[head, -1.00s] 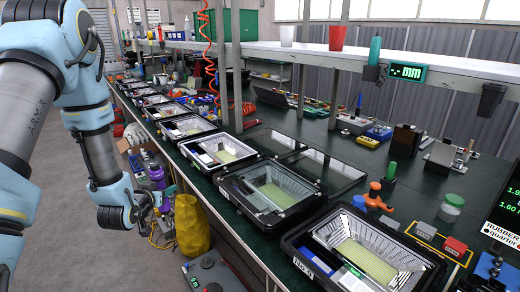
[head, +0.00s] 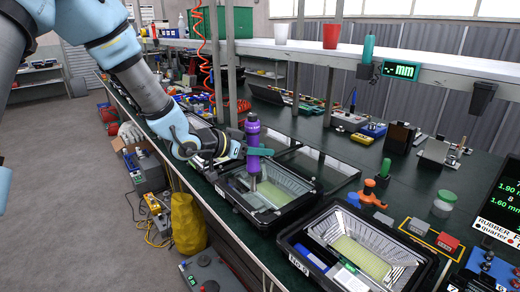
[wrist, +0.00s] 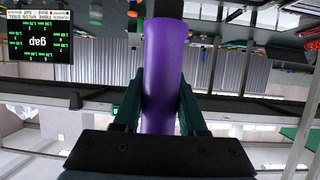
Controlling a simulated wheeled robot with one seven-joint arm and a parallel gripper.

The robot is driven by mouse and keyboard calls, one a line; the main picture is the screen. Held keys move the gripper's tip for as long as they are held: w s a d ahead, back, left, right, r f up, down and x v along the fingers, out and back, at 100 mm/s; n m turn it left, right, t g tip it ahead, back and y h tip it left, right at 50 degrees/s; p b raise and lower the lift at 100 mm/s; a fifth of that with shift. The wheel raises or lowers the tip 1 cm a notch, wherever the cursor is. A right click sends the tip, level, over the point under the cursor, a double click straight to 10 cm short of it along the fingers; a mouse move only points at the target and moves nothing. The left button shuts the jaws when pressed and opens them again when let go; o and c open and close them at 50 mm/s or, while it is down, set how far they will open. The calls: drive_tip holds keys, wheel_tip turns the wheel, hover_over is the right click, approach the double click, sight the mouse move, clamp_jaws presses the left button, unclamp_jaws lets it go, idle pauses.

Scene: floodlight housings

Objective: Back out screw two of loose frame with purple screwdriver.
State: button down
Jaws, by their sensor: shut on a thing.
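The purple screwdriver (head: 252,132) stands roughly upright in my gripper (head: 262,151), its shaft pointing down over the middle floodlight housing (head: 229,196). My gripper is shut on its purple handle; in the wrist view the handle (wrist: 162,70) fills the space between the dark green fingers. The shaft tip appears over or inside the housing's left part; I cannot tell whether it touches a screw. A dark-bordered glass frame (head: 345,172) lies open behind this housing. I cannot tell which frame is the loose one. The individual screws are too small to make out.
A nearer housing (head: 284,243) stands at the bench's front, with more housings in a row further back. An orange-handled tool (head: 369,190), a green-lidded jar (head: 444,203) and small blocks are on the right. A shelf (head: 340,58) with posts runs above the bench.

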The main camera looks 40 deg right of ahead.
drive_tip(key=shift+a+r, duration=0.15)
wheel_tip(320, 180, down, 8)
drive_tip(key=b, duration=0.6)
idle(0.4)
drive_tip(key=shift+f+b, duration=0.4)
drive_tip(key=shift+f, duration=0.2)
idle(1.0)
